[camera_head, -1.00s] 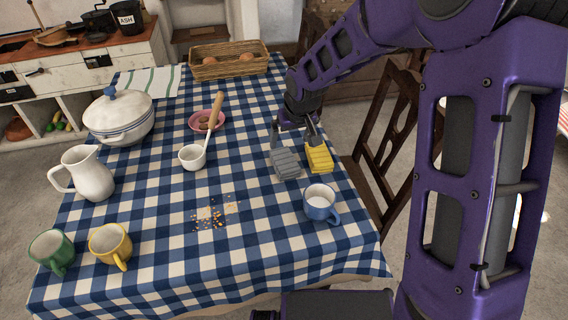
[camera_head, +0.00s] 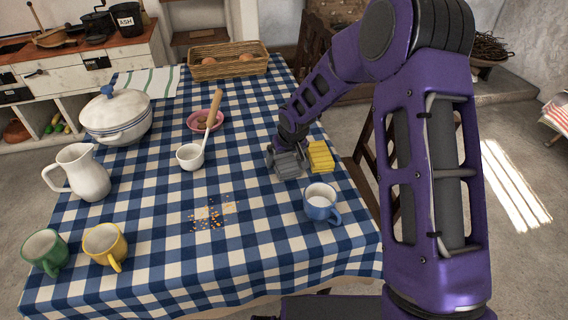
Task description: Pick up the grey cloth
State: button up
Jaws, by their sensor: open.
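The grey cloth (camera_head: 288,165) is a small, folded, ribbed pad lying on the checked tablecloth, right of the table's middle. A similar yellow cloth (camera_head: 320,155) lies just to its right. My gripper (camera_head: 288,148) is low over the far edge of the grey cloth, pointing down, with its jaws open. Its fingertips are small and partly hidden by my own wrist, so I cannot tell whether they touch the cloth.
A blue mug (camera_head: 321,205) stands in front of the cloths. A white ladle (camera_head: 191,156) and pink dish (camera_head: 206,121) are to the left. Crumbs (camera_head: 211,214) lie on the tablecloth (camera_head: 240,265). A wicker basket (camera_head: 228,62) stands at the back.

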aim_at(284, 160)
jog(key=shift+c, duration=0.3)
jog(key=c, duration=1.1)
jog(key=shift+o, duration=0.2)
notch_tip(284, 160, up, 10)
jog(key=p, duration=0.2)
jog(key=o, duration=0.7)
jog(key=c, duration=0.6)
jog(key=shift+o, duration=0.2)
jog(key=shift+s+a, duration=0.1)
